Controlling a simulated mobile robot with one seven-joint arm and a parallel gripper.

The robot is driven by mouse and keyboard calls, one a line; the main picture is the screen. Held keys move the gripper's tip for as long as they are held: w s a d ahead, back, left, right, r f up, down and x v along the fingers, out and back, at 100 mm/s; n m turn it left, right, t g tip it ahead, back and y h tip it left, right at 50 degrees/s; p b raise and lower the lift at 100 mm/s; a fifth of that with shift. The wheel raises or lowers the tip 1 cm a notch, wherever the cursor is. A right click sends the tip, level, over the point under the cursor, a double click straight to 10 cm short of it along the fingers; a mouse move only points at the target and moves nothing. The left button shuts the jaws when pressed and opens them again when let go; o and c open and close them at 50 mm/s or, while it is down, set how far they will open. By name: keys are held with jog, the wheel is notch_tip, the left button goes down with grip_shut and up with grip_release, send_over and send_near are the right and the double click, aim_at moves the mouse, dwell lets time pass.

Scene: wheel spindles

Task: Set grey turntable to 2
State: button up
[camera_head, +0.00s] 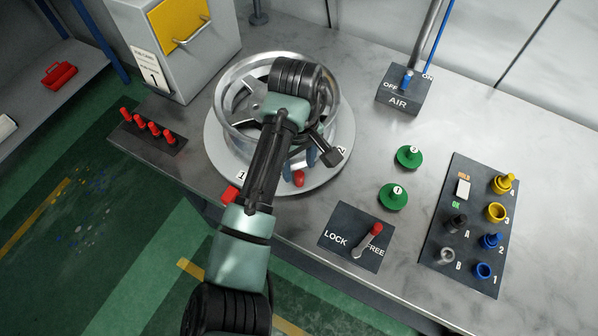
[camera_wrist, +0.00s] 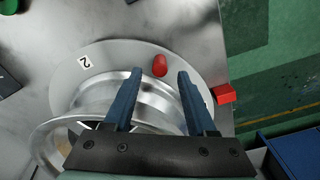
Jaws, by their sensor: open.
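The grey turntable (camera_head: 213,150) is a round plate on the bench with a silver wheel rim (camera_head: 232,95) on it. In the head view its label 1 is at the front left and its label 2 at the right. A red peg (camera_head: 299,178) stands on the plate between them. A red block (camera_head: 230,194) sits at the bench edge by label 1. My open gripper (camera_head: 312,160) reaches down over the plate. In the wrist view, my gripper (camera_wrist: 160,78) has the red peg (camera_wrist: 160,65) just beyond and between its fingertips; contact is not visible. Label 2 (camera_wrist: 85,62) is to the left.
A LOCK/FREE lever (camera_head: 369,237) has its red knob by FREE. Green knobs (camera_head: 393,196), an AIR switch box (camera_head: 403,90) and a panel of coloured parts (camera_head: 468,225) stand to the right. Red pegs in a rack (camera_head: 148,132) and a grey cabinet (camera_head: 170,50) are left.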

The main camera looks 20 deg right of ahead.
aim_at(299, 174)
jog(key=shift+f, duration=2.1)
grip_shut()
jog(key=shift+r, duration=0.1)
